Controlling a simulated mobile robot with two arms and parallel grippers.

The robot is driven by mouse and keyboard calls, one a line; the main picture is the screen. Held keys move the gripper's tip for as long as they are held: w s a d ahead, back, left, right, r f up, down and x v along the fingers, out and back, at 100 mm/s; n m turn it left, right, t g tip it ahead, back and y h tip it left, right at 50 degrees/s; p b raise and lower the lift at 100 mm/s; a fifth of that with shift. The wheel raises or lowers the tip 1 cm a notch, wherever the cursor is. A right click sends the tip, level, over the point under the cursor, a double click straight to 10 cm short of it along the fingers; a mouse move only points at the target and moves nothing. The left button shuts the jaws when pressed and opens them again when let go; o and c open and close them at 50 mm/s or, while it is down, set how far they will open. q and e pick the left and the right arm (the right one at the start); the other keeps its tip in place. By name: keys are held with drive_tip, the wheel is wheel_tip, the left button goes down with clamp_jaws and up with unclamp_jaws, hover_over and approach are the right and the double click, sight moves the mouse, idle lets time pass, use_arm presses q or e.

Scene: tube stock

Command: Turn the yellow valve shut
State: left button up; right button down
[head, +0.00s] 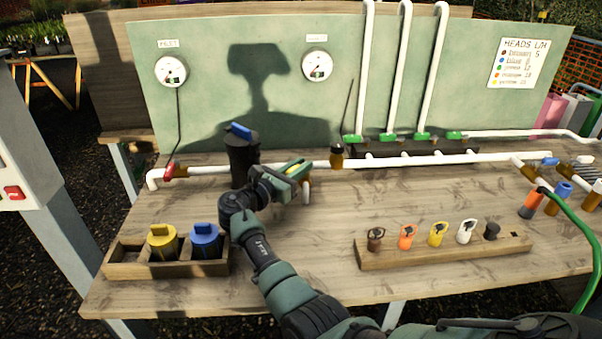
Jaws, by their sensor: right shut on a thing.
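My right gripper (294,170) reaches in from the bottom and is shut at the white pipe, left of the middle of the table. A thin yellow strip, the handle of the yellow valve (298,171), shows between its green fingers. The gripper covers most of the valve, so I cannot tell the handle's exact angle. The white pipe (405,160) runs across the table on both sides of it. My left gripper is not in view.
A black canister with a blue top (240,155) stands close left of the gripper. A wooden tray (125,270) holds a yellow-topped and a blue-topped container. A wooden rack (375,258) holds several coloured heads. Two gauges (171,71) (317,65) hang on the green board.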

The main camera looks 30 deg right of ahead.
idle(0.4)
drive_tip(key=c, duration=1.4)
unclamp_jaws()
drive_tip(key=shift+o, duration=0.2)
drive_tip(key=shift+r, duration=0.1)
wheel_tip(320, 180, up, 20)
